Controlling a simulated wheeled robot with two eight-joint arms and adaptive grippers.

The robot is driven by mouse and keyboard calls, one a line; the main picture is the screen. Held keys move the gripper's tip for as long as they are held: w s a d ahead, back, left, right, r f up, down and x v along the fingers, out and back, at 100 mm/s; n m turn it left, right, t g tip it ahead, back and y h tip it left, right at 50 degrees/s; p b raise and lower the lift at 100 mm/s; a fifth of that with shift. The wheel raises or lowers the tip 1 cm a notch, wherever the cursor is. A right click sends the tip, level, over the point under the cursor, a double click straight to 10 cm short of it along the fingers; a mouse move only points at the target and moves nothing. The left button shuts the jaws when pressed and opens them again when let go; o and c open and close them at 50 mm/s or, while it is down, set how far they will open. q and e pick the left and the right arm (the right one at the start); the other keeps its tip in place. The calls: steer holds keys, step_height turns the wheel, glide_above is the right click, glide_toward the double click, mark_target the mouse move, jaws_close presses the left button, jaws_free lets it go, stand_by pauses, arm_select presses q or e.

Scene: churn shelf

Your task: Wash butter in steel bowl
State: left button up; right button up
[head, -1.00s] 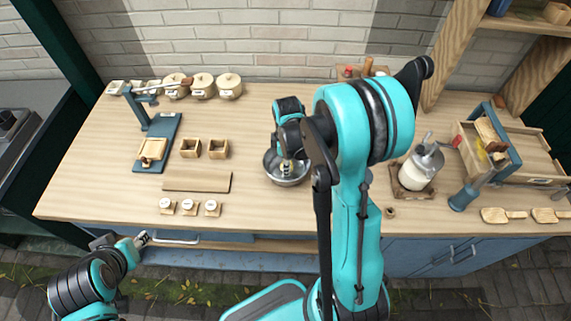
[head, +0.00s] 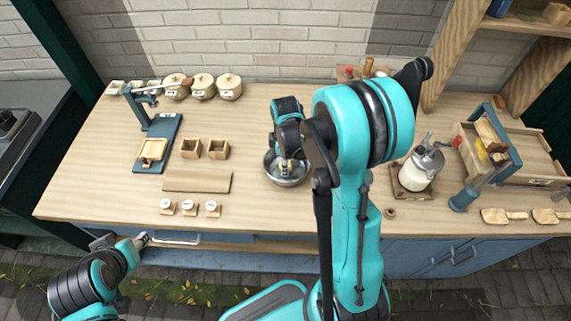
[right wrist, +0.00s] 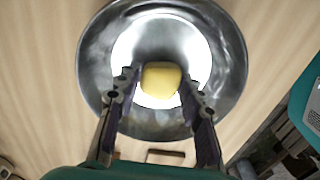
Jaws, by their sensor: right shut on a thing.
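The steel bowl (head: 296,180) stands on the wooden counter near its middle, and in the right wrist view the bowl (right wrist: 225,62) fills the centre. A rounded yellow lump of butter (right wrist: 160,78) is inside the outline of the bowl. My right gripper (right wrist: 160,88) points down into the bowl with its fingers on both sides of the butter, shut on it. In the head view my right gripper (head: 286,166) is partly hidden by its arm. My left gripper (head: 142,240) is in front of the counter's front edge, too small to tell open from shut.
A blue press stand (head: 160,140) is farther left. Lidded pots (head: 203,86) line the back. Wooden paddles (head: 500,216) lie front right.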

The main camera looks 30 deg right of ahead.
steer(key=shift+r+p, duration=2.5)
steer(key=shift+r, duration=1.15)
step_height(320, 180, up, 4)
steer(key=p, duration=0.2)
steer(key=shift+p, duration=0.4)
